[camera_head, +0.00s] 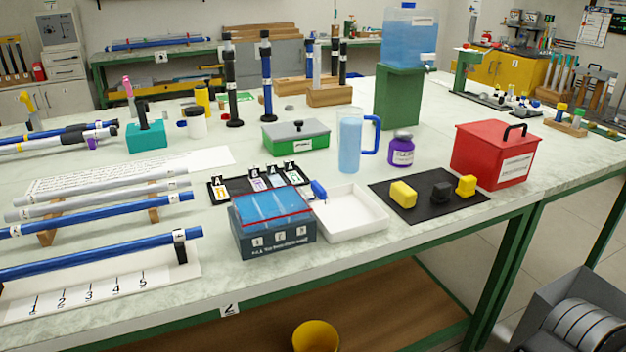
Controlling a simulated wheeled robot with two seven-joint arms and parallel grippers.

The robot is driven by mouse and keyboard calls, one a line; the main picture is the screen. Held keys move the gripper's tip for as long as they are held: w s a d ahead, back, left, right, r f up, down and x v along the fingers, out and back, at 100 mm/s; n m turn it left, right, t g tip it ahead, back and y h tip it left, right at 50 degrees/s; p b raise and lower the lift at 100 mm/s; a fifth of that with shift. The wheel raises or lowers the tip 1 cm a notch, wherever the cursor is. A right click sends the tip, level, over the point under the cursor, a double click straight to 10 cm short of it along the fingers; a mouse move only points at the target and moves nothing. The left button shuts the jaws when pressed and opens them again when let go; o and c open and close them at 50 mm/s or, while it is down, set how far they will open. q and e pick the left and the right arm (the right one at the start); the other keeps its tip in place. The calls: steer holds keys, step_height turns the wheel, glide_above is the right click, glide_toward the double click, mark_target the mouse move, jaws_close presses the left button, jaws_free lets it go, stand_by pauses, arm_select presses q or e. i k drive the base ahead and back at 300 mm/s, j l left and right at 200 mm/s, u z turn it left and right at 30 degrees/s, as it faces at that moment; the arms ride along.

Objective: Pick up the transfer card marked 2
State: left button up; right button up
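No card that I can surely read as the transfer card marked 2 shows. A dark box (275,240) with a blue see-through top (268,205) edged in red stands near the table's front; its front face bears small white labels that look like 1, 2 and 3. What lies under the blue top is not clear. A white tag (230,309) that looks marked 2 is on the table's front edge. Neither of my grippers is in view.
A white tray (372,222) with a blue item at its left rim adjoins the box. A blue-handled jug (349,145), purple jar (401,152), red box (490,155) and black mat (425,212) stand to the right. Rods on racks (100,255) fill the left.

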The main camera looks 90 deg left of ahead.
mark_target(272, 170)
steer(key=u, duration=3.15)
